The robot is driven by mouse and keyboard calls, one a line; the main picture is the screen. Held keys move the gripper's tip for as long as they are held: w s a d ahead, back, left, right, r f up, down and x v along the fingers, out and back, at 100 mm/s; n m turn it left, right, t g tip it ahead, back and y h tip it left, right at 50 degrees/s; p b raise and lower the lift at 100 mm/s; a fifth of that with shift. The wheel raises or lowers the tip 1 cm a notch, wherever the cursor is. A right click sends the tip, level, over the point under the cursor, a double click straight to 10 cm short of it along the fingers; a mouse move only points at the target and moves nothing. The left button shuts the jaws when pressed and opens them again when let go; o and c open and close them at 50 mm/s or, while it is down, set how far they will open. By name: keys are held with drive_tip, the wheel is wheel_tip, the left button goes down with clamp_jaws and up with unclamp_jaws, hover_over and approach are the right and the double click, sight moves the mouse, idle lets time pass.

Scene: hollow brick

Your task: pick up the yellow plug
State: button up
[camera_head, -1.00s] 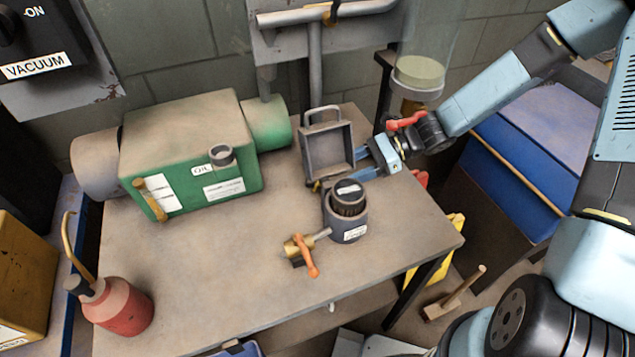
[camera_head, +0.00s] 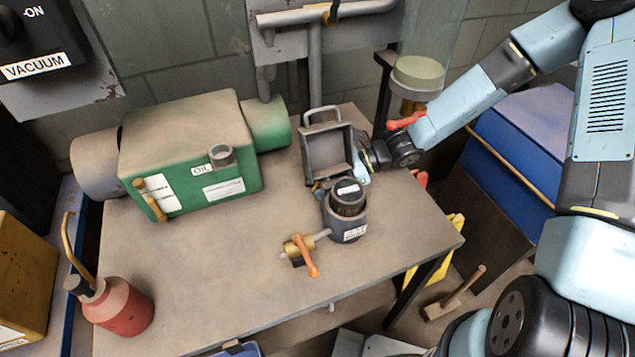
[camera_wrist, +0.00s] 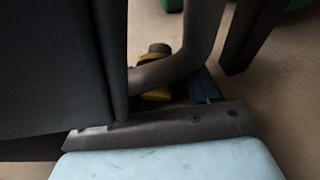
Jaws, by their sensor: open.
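The yellow plug (camera_wrist: 155,94), with a dark grey knob-like part above it, shows in the wrist view, partly covered by a dark curved bar and a dark panel. I cannot make it out in the head view. My gripper (camera_head: 361,168) is low over the table, beside and partly behind the open grey box and the dark round vessel. Its jaws are mostly hidden there. In the wrist view a blue finger (camera_wrist: 204,86) shows just right of the plug. The jaws are open; I cannot tell whether they touch the plug.
The grey box (camera_head: 328,152) with a handle and the dark vessel (camera_head: 346,218) crowd my gripper. A brass valve with an orange lever (camera_head: 302,252) lies in front. A green pump (camera_head: 205,160) stands left. The table's front middle (camera_head: 230,270) is clear.

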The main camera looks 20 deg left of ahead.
drive_tip(key=shift+c, duration=0.4)
drive_tip(key=c, duration=0.8)
